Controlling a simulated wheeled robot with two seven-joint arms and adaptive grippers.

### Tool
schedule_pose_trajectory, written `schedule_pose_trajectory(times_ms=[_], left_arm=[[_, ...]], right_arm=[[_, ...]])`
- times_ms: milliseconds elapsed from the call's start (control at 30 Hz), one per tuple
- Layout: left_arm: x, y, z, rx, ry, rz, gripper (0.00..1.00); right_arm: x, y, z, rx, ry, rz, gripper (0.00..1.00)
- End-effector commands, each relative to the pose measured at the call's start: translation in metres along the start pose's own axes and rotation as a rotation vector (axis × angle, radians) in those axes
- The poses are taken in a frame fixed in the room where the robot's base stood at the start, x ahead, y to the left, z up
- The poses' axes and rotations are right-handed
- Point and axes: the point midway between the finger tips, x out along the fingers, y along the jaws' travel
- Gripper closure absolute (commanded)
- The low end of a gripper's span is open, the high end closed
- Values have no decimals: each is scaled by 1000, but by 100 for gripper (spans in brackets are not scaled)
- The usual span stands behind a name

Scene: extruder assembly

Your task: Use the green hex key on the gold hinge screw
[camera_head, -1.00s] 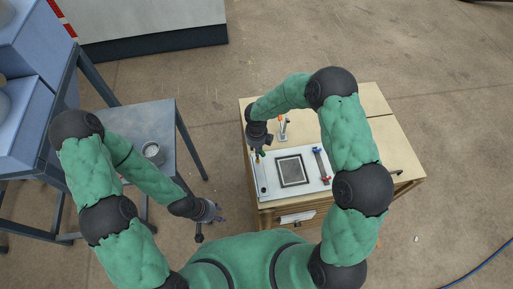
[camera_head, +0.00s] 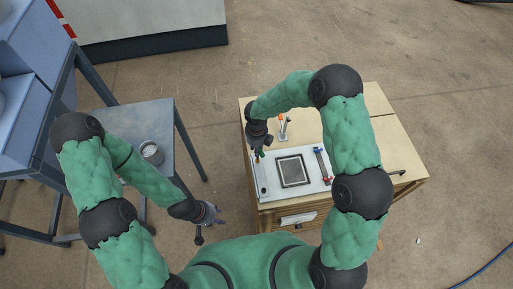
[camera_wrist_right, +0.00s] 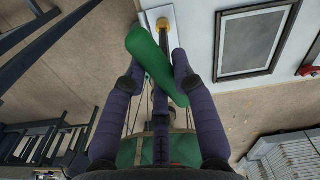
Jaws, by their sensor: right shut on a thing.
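The green hex key (camera_wrist_right: 150,52) is in my right gripper (camera_wrist_right: 158,75), whose dark purple fingers are closed around it in the right wrist view. Its green body lies slantwise between the fingers. The gold hinge screw (camera_wrist_right: 162,24) shows just beyond the key, at the left end of the white plate (camera_wrist_right: 198,25). Whether the key touches the screw is hard to tell. In the head view my right gripper (camera_head: 258,152) is over the plate's left end. My left gripper (camera_head: 211,213) hangs between the two tables, away from the plate; its fingers are too small to judge.
The wooden table (camera_head: 360,105) carries the white plate, with a dark framed square (camera_head: 292,171) on it and a red-and-blue bar (camera_head: 322,163) to its right. An orange-topped item (camera_head: 283,128) stands behind. A grey table (camera_head: 155,118) holds a round container (camera_head: 152,152).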

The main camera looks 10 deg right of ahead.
Motion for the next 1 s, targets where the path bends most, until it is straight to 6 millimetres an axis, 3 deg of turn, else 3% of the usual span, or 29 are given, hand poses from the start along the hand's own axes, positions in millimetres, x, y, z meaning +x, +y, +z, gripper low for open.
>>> schedule_pose_trajectory(times_ms=[1000], left_arm=[[8,-3,0,0,0,0,60]], right_arm=[[16,0,0,0,0,0,100]])
